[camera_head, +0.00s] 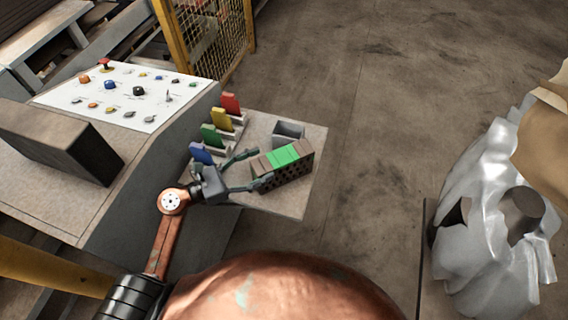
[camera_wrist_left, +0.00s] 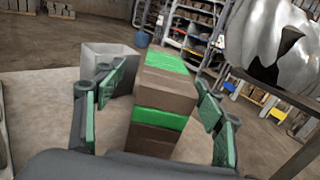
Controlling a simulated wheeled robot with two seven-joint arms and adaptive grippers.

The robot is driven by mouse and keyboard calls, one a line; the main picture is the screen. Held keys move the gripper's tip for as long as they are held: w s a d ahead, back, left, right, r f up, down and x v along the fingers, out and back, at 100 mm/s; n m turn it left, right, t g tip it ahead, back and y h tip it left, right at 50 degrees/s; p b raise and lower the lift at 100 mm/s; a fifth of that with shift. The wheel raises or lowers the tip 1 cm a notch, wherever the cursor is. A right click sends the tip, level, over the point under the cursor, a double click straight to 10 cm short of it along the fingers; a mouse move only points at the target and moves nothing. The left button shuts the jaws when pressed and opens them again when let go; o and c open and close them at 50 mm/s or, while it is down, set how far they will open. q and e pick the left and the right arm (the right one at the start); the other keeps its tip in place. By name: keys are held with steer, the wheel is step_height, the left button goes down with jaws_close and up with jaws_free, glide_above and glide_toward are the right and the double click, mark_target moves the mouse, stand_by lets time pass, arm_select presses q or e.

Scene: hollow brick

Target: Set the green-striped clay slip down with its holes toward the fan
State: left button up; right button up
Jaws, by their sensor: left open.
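The green-striped clay slip (camera_head: 283,158) is a brown brick with a green band, resting on the small shelf (camera_head: 284,205) beside the console. Rows of dark holes show on its long side facing the bottom right of the head view. My left gripper (camera_head: 256,169) is open at the brick's left end. In the left wrist view the brick (camera_wrist_left: 160,100) stands between the spread green-padded fingers (camera_wrist_left: 158,112), with the green band running over its top and near end. I cannot tell whether a finger touches it. My right gripper is not in view. No fan can be made out.
A grey open box (camera_head: 288,132) stands behind the brick. Red (camera_head: 231,104), yellow (camera_head: 221,119), green (camera_head: 212,135) and blue (camera_head: 200,153) tags stand in a row left of it. A control panel (camera_head: 125,93) is at upper left. Plastic-wrapped goods (camera_head: 490,220) are at right.

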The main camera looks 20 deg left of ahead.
mark_target(283, 155)
arm_select(q)
steer(key=x, duration=0.2)
steer(key=p+x, duration=0.1)
steer(key=x, duration=0.1)
steer(key=p+x, duration=0.1)
steer(key=x, duration=0.1)
steer(key=shift+d+r, duration=0.25)
steer(key=shift+d, duration=0.25)
steer(key=shift+w+d+f, duration=0.1)
steer(key=shift+w+d, duration=0.15)
steer(key=shift+d, duration=0.1)
steer(key=c, duration=1.3)
steer(key=shift+c, duration=0.4)
steer(key=shift+r, duration=0.2)
